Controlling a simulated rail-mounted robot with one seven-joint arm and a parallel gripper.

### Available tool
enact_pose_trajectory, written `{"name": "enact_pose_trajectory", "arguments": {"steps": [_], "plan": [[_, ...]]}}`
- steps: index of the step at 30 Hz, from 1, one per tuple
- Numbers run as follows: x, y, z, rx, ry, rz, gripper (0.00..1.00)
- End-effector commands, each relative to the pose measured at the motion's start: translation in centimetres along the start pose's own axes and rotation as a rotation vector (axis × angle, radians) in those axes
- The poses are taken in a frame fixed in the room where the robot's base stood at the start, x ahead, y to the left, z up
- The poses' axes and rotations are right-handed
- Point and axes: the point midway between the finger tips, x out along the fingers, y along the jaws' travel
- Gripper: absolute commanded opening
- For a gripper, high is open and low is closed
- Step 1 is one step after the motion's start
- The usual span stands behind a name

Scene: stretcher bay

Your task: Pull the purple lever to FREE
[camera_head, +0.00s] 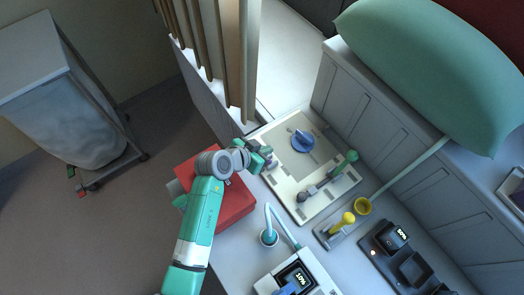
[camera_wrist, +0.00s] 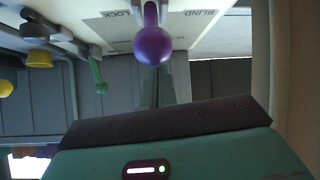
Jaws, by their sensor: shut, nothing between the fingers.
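I cannot read a FREE label. In the head view the lever is mostly hidden by my gripper (camera_head: 266,156), which is over the left edge of the beige panel (camera_head: 282,188). In the wrist view my gripper (camera_wrist: 165,88) is shut and empty, just below the ball in the picture. I cannot tell whether it touches the ball.
The panel also carries a blue knob (camera_head: 303,141) and a green-knobbed lever (camera_head: 350,157). A red box (camera_head: 235,205) lies beneath my arm. Upright slats (camera_head: 232,55) rise behind the panel.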

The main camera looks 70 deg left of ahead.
Motion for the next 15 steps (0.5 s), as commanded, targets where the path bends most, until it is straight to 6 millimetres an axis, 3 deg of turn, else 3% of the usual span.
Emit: {"name": "enact_pose_trajectory", "arguments": {"steps": [5, 11, 15], "plan": [[0.1, 0.1, -0.3, 0.000, 0.000, 0.000, 0.00], [0.9, 0.5, -4.4, 0.006, 0.003, 0.004, 0.00], [-2.8, 0.2, -3.5, 0.000, 0.001, -0.001, 0.00]]}}
